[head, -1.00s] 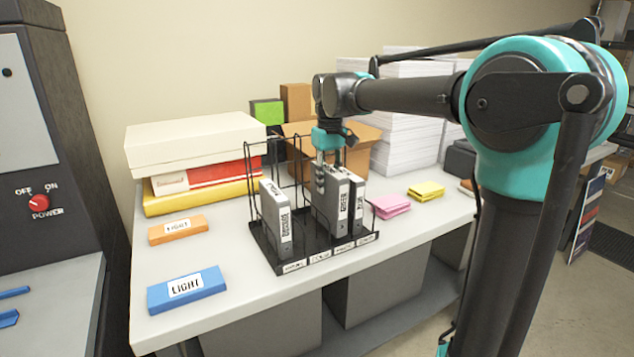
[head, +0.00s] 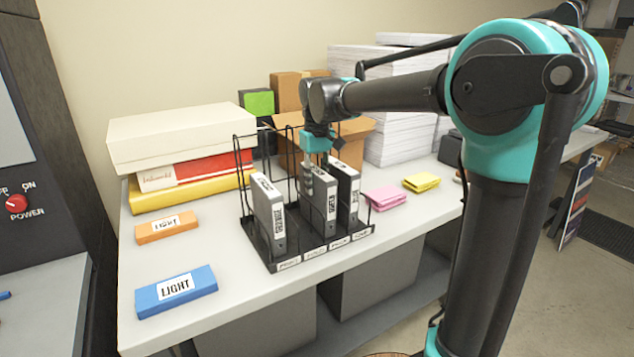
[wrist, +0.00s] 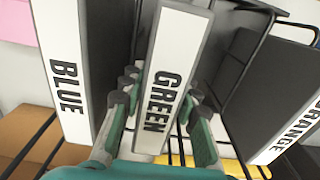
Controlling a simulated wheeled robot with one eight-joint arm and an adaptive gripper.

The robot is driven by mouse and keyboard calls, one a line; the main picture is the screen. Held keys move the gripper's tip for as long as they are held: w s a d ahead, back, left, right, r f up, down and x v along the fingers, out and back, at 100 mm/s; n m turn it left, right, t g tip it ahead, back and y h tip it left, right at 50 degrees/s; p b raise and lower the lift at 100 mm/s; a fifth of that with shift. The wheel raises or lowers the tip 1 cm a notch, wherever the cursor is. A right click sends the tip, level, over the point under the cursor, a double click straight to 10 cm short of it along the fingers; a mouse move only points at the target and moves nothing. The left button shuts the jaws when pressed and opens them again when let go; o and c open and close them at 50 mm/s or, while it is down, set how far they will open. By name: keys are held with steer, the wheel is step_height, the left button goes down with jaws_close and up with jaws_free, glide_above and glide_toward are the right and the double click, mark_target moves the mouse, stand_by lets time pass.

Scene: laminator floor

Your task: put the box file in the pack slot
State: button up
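The wire rack (head: 308,262) stands on the table with a row of slots and small front labels too small to read surely. My gripper (head: 311,168) is over the rack, pointing down. The BLUE file (head: 346,188) is in the rightmost slot, the ORANGE file (head: 267,212) in the leftmost. The second slot looks empty.
Blue (head: 176,291) and orange (head: 166,228) LIGHT packs lie left of the rack. Stacked boxes (head: 185,140) stand behind left, a cardboard box (head: 357,133) and paper stacks (head: 400,132) behind. Pink (head: 385,197) and yellow (head: 421,182) pads lie right.

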steer(key=o, duration=0.4)
step_height(320, 180, up, 12)
steer(key=shift+r, duration=0.2)
stand_by(0.4)
